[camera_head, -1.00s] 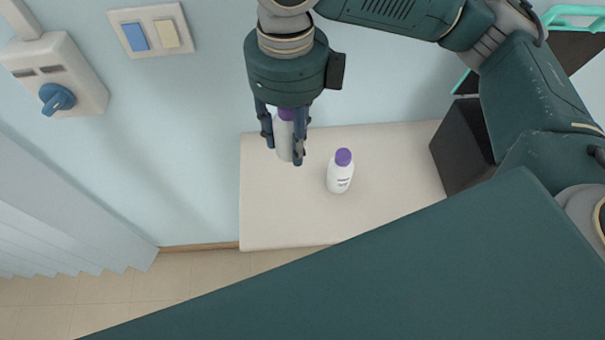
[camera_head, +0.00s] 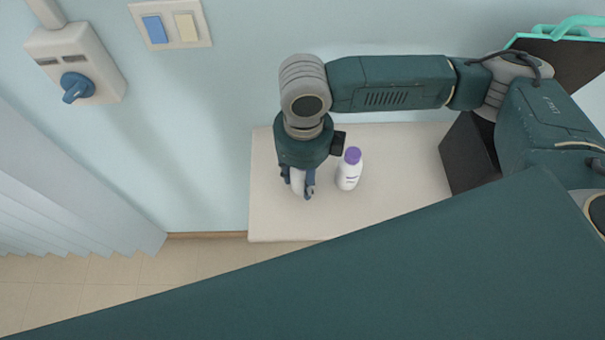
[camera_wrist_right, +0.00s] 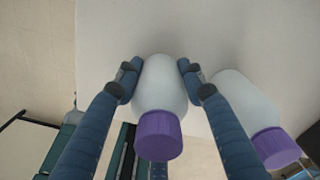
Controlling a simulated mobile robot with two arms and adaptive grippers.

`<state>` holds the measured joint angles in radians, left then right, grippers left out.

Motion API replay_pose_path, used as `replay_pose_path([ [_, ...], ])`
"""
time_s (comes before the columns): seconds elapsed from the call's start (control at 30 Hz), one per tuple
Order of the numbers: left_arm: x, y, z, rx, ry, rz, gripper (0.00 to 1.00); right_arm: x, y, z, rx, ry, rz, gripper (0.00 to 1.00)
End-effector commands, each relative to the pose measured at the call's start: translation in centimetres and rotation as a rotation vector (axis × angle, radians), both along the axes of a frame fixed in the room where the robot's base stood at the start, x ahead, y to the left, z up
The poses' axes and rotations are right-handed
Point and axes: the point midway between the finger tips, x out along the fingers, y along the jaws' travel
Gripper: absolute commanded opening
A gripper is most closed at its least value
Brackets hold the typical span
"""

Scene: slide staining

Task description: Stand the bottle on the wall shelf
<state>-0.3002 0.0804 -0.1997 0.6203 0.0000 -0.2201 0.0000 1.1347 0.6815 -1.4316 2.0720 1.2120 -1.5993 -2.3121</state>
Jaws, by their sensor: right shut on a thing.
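A white bottle with a purple cap is between the fingers of my right gripper (camera_head: 299,190), which is shut on it. In the head view only the white lower part of the held bottle (camera_head: 298,181) shows below the gripper body; its cap is hidden. The right wrist view shows this bottle (camera_wrist_right: 160,90) and its purple cap between the two fingers. The pale wall shelf (camera_head: 400,175) is beneath the gripper. I cannot tell whether the bottle's base touches it. My left gripper is not in view.
A second white bottle with a purple cap (camera_head: 348,172) stands on the shelf, close to the right of the gripper. A dark box (camera_head: 470,155) is at the shelf's right end. A switch plate (camera_head: 171,24) and a socket with a blue knob (camera_head: 77,70) are on the wall.

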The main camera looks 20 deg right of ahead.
Motion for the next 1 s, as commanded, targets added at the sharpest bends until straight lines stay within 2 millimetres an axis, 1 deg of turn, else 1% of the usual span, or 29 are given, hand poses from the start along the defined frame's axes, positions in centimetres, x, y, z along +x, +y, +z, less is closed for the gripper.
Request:
replay_pose_path([
  [0.27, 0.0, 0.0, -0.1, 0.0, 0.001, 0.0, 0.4, 0.0, 0.0, -0.2, 0.001, 0.001, 0.0, 0.09],
  [0.3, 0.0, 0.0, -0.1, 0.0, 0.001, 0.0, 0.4, 0.0, 0.0, -0.3, 0.0, 0.0, 0.0, 0.43],
  [0.37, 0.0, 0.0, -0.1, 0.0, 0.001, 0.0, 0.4, 0.0, 0.0, -0.2, 0.0, 0.0, 0.0, 0.55],
  [0.4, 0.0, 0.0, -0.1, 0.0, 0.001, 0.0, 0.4, 0.0, 0.0, -0.2, 0.0, 0.0, 0.0, 0.58],
  [0.67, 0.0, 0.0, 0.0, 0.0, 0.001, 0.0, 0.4, 0.0, 0.0, -0.2, 0.001, -0.001, 0.0, 0.58],
  [0.77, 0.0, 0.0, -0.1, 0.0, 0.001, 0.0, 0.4, 0.1, 0.0, 0.4, 0.0, -0.002, 0.0, 0.58],
  [0.87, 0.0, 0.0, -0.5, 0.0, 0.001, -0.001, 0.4, 0.2, 0.1, 1.6, 0.003, -0.004, 0.001, 0.58],
  [1.0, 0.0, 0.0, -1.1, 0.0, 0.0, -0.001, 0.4, 0.2, 0.0, 4.5, 0.003, -0.007, 0.0, 0.58],
])
